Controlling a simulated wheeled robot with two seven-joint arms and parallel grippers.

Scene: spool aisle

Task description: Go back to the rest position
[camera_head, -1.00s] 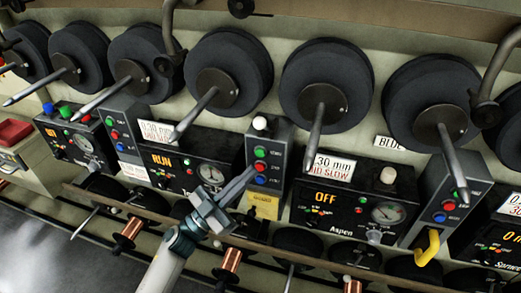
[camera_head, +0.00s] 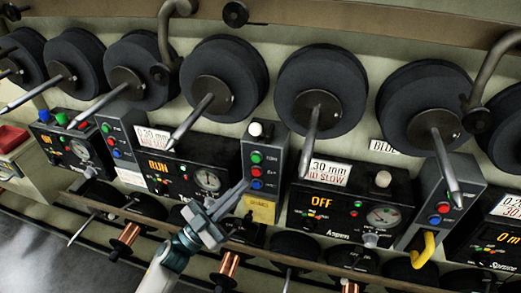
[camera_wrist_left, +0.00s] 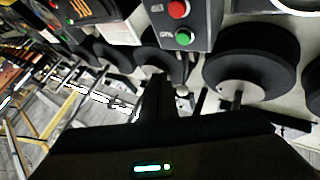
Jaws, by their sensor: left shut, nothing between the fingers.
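My left gripper (camera_head: 241,189) is shut and empty. Its thin fingers point up and right, close to the lower left of a grey button box (camera_head: 267,145) with a white knob on top and green, red and blue buttons. I cannot tell from the head view whether the tips touch the box. In the left wrist view the dark gripper (camera_wrist_left: 155,100) sits below a grey box (camera_wrist_left: 180,22) with red and green buttons. My right gripper is not in view.
Dark spools (camera_head: 225,75) on spindles line the wall above. Black control panels reading RUN (camera_head: 185,183) and OFF (camera_head: 345,215) flank the button box. A rail (camera_head: 225,238) and copper spools (camera_head: 228,270) lie below. A yellow hook (camera_head: 425,248) hangs at right.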

